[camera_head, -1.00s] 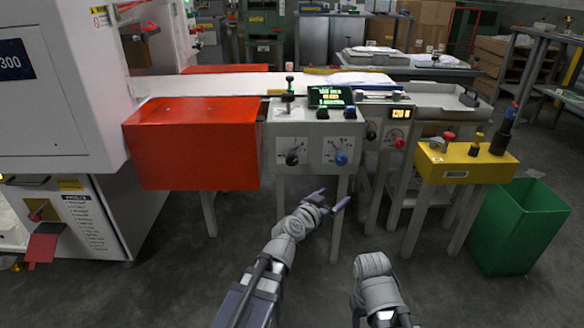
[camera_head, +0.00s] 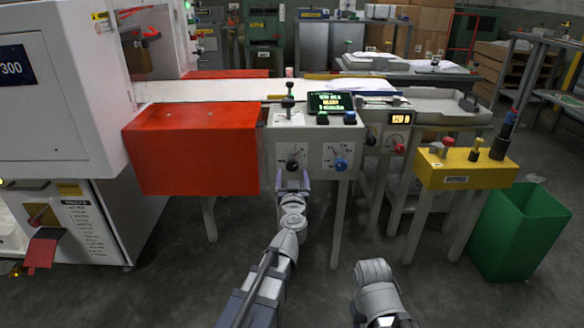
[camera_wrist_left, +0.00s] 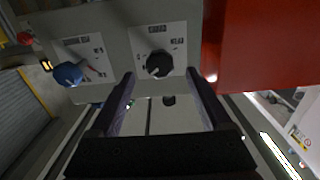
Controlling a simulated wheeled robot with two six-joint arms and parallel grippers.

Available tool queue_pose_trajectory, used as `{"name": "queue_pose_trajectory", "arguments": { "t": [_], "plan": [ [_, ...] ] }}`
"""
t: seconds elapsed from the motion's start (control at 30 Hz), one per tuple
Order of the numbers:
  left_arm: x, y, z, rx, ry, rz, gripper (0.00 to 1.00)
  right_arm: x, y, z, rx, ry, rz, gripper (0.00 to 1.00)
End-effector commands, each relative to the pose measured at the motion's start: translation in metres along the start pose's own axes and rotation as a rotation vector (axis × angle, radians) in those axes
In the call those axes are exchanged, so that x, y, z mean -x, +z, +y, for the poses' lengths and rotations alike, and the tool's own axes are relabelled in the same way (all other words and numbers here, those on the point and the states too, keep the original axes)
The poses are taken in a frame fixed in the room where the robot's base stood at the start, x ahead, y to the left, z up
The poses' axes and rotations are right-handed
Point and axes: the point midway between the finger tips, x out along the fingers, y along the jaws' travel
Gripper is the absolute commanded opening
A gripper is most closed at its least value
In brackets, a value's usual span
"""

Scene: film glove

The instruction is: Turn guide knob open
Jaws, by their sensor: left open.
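Two knobs sit side by side on white dial plates on the grey control box (camera_head: 316,142). The left one in the head view is a black knob (camera_head: 292,164), and the right one is a blue knob (camera_head: 341,164). The labels are too small to tell which is the guide knob. My left gripper (camera_head: 292,182) is open and empty, just below and in front of the black knob. In the left wrist view, the black knob (camera_wrist_left: 158,64) lies between the fingertip lines, beyond the tips, and the blue knob (camera_wrist_left: 70,73) is off left.
A red box (camera_head: 192,150) stands directly left of the control box. A lever (camera_head: 289,95) and a lit display (camera_head: 331,101) are on top. A yellow box (camera_head: 466,168) and a green bin (camera_head: 520,230) are on the right. The floor in front is clear.

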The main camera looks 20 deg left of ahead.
Motion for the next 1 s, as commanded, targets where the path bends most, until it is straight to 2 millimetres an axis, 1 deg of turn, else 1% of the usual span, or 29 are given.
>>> {"name": "queue_pose_trajectory", "arguments": {
  "t": [0.03, 0.2, 0.3, 0.4, 0.63, 0.67, 1.0],
  "plan": [
    [-0.011, 0.000, 0.001, 0.000, 0.000, 0.000, 0.82, 0.000, 0.000, 0.000, 0.000, 0.000, 0.000, 0.50],
    [-0.039, 0.000, 0.000, 0.000, -0.001, 0.000, 0.82, 0.000, 0.000, 0.000, 0.000, 0.000, 0.000, 0.50],
    [-0.051, 0.000, 0.001, 0.000, 0.000, 0.000, 0.82, 0.000, 0.000, 0.000, 0.000, 0.000, 0.000, 0.50],
    [-0.056, 0.000, 0.001, 0.000, 0.001, 0.000, 0.82, 0.000, 0.000, 0.000, 0.000, 0.000, 0.000, 0.50],
    [-0.056, 0.000, 0.000, 0.000, 0.001, 0.001, 0.82, 0.000, 0.000, 0.000, 0.000, 0.000, 0.000, 0.50],
    [-0.056, 0.000, 0.000, 0.000, 0.001, 0.001, 0.80, 0.000, 0.000, 0.000, 0.000, 0.000, 0.000, 0.50],
    [-0.056, 0.000, 0.000, 0.000, 0.001, 0.001, 0.41, 0.000, 0.000, 0.000, 0.000, 0.000, 0.000, 0.50]
  ]
}}
